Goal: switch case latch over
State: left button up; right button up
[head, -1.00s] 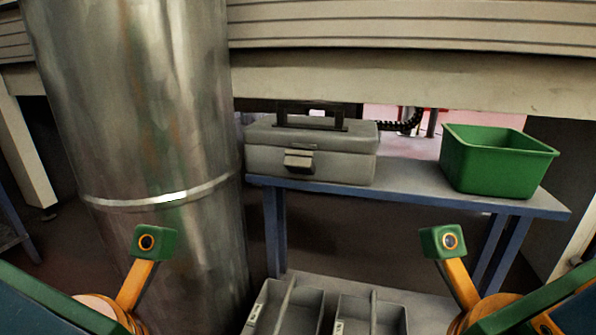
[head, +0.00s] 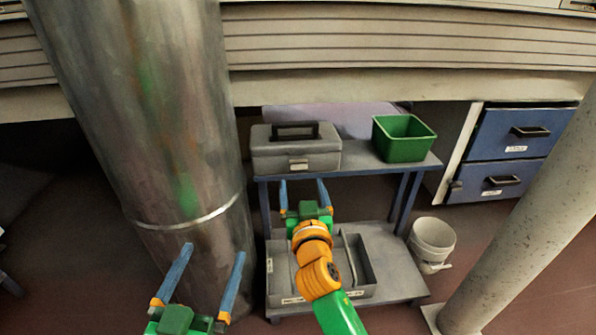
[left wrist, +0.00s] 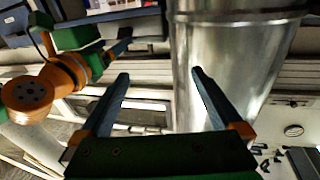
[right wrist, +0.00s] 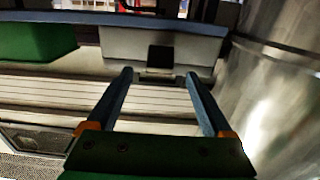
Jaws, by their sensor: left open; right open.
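The grey case (head: 318,158) sits closed on the left part of the blue-framed table, its dark handle (head: 294,131) on top. Its latch (head: 298,164) is on the front face; its exact position is too small to tell. In the right wrist view, the case (right wrist: 190,46) appears inverted, with the latch as a dark square (right wrist: 160,58) just beyond the fingertips. My right gripper (head: 303,187) is open and empty, in front of the case and apart from it. My left gripper (head: 213,252) is open and empty, in front of the metal column, away from the case.
The wide metal column (head: 165,150) stands close left of the table (head: 362,165). A green bin (head: 404,150) is right of the case. A divided grey tray (head: 372,285) lies on the lower shelf. A white bucket (head: 432,242) and a pale post (head: 520,200) stand at right.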

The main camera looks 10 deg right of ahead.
aim_at(298, 166)
pick_arm(q)
jog(key=s+r+m+t+h+b, duration=0.1)
jog(key=s+r+t+h, duration=0.3)
jog(key=r, duration=0.8)
jog(key=s+t, duration=0.2)
jog(key=t, duration=0.2)
jog(key=shift+s+d+r+b, duration=0.2)
jog(key=shift+r+b, duration=0.1)
jog(key=shift+b, duration=0.1)
pick_arm(e)
jog(key=w, duration=0.5)
jog(key=shift+r, duration=0.1)
